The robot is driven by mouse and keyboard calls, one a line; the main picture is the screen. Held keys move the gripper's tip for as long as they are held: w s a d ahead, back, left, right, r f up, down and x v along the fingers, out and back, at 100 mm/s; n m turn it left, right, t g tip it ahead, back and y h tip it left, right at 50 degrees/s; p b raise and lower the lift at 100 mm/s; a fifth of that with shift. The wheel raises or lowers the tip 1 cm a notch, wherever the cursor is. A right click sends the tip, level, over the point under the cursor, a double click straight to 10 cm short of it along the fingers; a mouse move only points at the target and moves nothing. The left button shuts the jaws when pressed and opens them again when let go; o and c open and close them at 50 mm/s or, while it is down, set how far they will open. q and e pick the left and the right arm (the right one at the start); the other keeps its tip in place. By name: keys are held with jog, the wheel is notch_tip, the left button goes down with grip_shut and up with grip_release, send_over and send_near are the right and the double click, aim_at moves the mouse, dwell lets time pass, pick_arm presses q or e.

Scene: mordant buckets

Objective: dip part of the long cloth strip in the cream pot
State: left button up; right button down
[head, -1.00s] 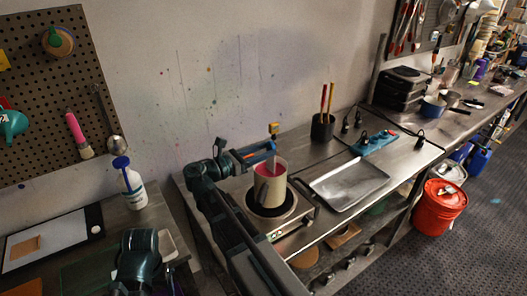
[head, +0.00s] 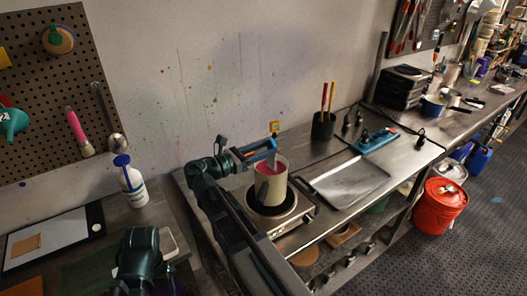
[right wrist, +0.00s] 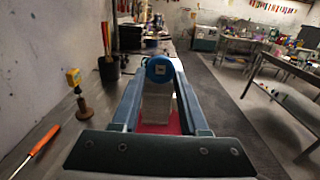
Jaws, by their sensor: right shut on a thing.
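The cream pot (head: 277,190) stands upright on a round burner, with pinkish-red liquid visible inside its rim. My right gripper (head: 266,148) is just above the pot's mouth, shut on the pale long cloth strip (head: 272,161). The strip hangs down into the pot. Its lower end is hidden by the rim, so I cannot tell how deep it reaches. In the right wrist view the strip (right wrist: 157,103) hangs between the two fingers, a round blue piece (right wrist: 160,69) at its top and red liquid (right wrist: 160,128) around it. My left gripper is not visible; only part of that arm shows.
A metal tray (head: 350,184) lies right of the burner (head: 290,224). A black cup (head: 323,126) with red and yellow sticks and a blue tool (head: 374,141) stand behind. A white bottle (head: 133,190) is at left. An orange-handled tool (right wrist: 45,140) lies beside the gripper.

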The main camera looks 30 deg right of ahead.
jog(key=shift+s+a, duration=0.1)
jog(key=shift+s+a, duration=0.45)
jog(key=shift+s, duration=0.1)
jog(key=shift+w, duration=0.1)
jog(key=shift+w+d, duration=0.6)
jog(key=shift+s+a, duration=0.15)
jog(key=shift+s, duration=0.05)
jog(key=shift+s+a, duration=0.45)
jog(key=shift+s, duration=0.05)
jog(key=shift+w, duration=0.1)
jog(key=shift+w+d, duration=0.55)
jog(key=shift+w, duration=0.05)
